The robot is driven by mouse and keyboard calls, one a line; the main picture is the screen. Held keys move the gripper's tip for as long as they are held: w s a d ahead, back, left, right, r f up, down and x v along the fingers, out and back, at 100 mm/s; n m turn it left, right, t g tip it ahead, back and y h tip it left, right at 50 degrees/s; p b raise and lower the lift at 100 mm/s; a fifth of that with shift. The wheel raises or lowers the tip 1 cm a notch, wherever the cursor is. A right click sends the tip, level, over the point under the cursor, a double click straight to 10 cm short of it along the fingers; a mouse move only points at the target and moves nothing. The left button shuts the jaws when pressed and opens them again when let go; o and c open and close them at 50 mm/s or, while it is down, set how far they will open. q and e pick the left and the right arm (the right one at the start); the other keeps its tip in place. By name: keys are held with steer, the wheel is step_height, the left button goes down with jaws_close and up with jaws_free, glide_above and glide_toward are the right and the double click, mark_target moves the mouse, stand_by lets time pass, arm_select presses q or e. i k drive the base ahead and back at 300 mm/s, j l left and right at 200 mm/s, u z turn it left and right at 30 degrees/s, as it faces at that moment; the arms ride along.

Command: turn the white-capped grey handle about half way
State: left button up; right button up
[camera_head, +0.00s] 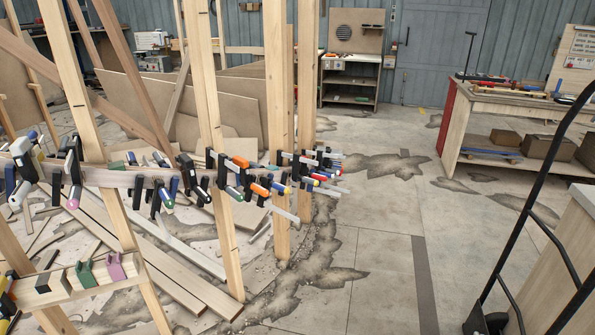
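Several bar clamps sit in a row along a curved wooden stringer (130,178), which runs between upright wooden posts. Their handles have differently coloured ends. At the far left, a clamp (25,158) has a pale, whitish-grey part, with a light handle end (16,207) below it. I cannot tell for sure whether this is the white-capped grey handle. Further along, the clamps crowd together and overlap, with orange, blue, yellow and red handles, so small caps there are hard to make out. Neither of my grippers can be seen.
Wooden posts (211,130) stand in front of the stringer. A lower wooden piece (60,288) bears green and pink blocks at bottom left. Loose boards (160,265) lie on the floor. A workbench (500,100) stands at right, with open stained floor (390,235) between.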

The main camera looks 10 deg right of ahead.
mark_target(336, 172)
steer(key=i+l+u, duration=0.5)
steer(key=l, duration=0.25)
steer(key=i+l+u, duration=0.25)
steer(key=l, duration=0.2)
